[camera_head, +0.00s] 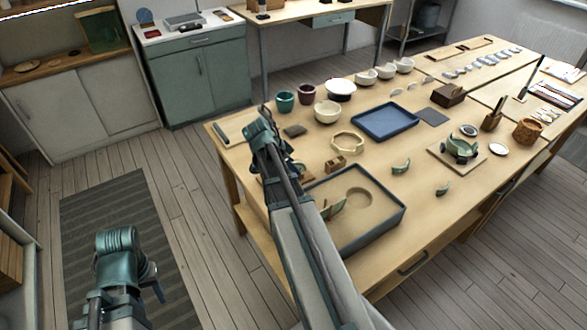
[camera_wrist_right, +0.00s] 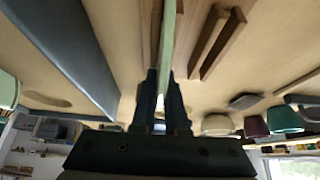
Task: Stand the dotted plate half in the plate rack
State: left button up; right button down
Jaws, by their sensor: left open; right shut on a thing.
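My right gripper (camera_wrist_right: 165,80) is shut on a thin pale green piece (camera_wrist_right: 168,35), seen edge-on in the right wrist view. It appears to be the plate half; its dots do not show. I cannot tell whether the piece touches the wood. In the head view, my right arm hides most of this spot. My left gripper (camera_head: 152,282) is open and empty, low at the left, away from the table.
A blue-grey sand tray (camera_head: 401,212) lies beside my right arm with a green shard (camera_head: 333,209) in it. A small wooden block (camera_head: 335,163), an octagonal ring (camera_head: 347,142) and bowls (camera_head: 327,112) stand behind. More green shards (camera_head: 401,166) lie to the right.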

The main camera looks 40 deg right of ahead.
dwell(0.7)
jog(key=c, duration=0.9)
grip_release()
jog(key=shift+s, duration=0.1)
jog(key=shift+o, duration=0.2)
jog(key=shift+o, duration=1.3)
